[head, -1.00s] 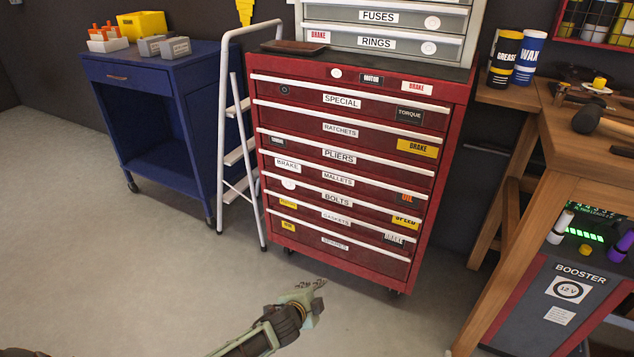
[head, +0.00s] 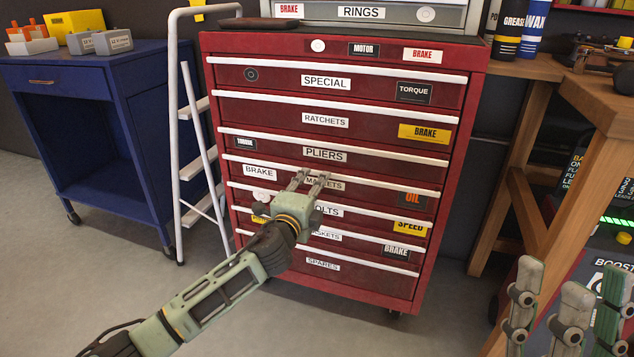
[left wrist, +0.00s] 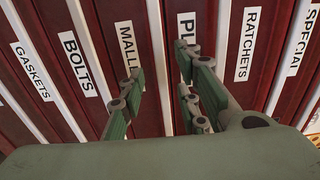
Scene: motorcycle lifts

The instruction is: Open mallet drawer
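The mallet drawer (head: 370,192) is a red drawer in the red tool chest, labelled MALLETS (head: 325,184), with a white handle strip along its top. It looks closed, flush with its neighbours. My left gripper (head: 308,181) is at the drawer's front, its fingers over the strip and label. In the left wrist view, the left gripper (left wrist: 162,90) is open, and the white strip between the MALLETS and PLIERS labels runs between its fingers. I cannot tell whether they touch it. My right gripper (head: 568,305) is at the lower right, open and empty, partly cut off.
A blue cart (head: 95,120) and a white stepladder (head: 190,140) stand left of the chest. A wooden workbench (head: 585,110) and a booster unit (head: 600,260) are on the right. Grey floor (head: 60,270) is free in front of the cart.

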